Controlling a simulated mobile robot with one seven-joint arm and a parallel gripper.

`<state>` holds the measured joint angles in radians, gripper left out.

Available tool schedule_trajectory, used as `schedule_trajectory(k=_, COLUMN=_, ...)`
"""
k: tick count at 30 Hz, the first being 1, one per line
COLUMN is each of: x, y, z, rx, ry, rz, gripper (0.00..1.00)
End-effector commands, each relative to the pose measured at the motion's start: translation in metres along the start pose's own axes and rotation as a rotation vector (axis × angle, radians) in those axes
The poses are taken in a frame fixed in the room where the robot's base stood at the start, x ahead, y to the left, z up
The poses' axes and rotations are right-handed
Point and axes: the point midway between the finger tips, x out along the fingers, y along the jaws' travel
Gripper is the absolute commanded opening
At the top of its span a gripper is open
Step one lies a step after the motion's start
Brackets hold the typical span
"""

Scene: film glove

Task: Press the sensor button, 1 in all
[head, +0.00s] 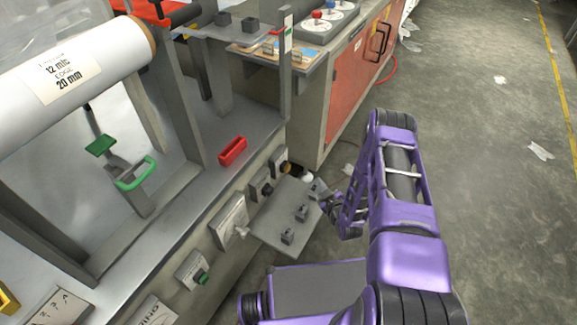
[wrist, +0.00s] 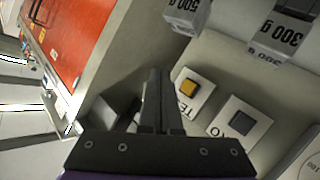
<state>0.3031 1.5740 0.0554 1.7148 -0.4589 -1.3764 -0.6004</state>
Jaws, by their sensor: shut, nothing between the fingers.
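A yellow square button (wrist: 188,88) sits on a white plate in the wrist view, just right of my fingertips. Its label is partly hidden and reads something like "TE", so I cannot tell for sure that it is the sensor button. A dark square button (wrist: 241,122) on a second white plate is further right. In the head view, button boxes line the machine front, including a yellowish one (head: 284,167). My gripper (wrist: 158,75) is shut and empty, beside the yellow button's plate, and contact cannot be made out. In the head view my gripper (head: 326,200) is near the grey shelf.
A grey shelf (head: 270,222) with several small weights juts out below the boxes. Weights marked "300 g" (wrist: 273,38) stand close in the wrist view. A red-doored cabinet (head: 345,85) is behind. The floor (head: 480,140) to the right is mostly open, with scraps.

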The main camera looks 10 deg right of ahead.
Motion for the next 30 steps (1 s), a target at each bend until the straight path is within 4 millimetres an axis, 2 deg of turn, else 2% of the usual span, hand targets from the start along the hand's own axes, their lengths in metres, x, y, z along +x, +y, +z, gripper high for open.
schedule_trajectory(k=7, x=0.009, y=-0.006, z=-0.006, rx=-0.001, ry=0.003, rz=0.0, gripper=0.0)
schedule_trajectory(k=21, x=0.052, y=-0.037, z=-0.038, rx=-0.001, ry=0.002, rz=0.0, gripper=0.0)
schedule_trajectory(k=30, x=0.062, y=-0.044, z=-0.044, rx=0.0, ry=0.0, rz=0.001, gripper=0.0)
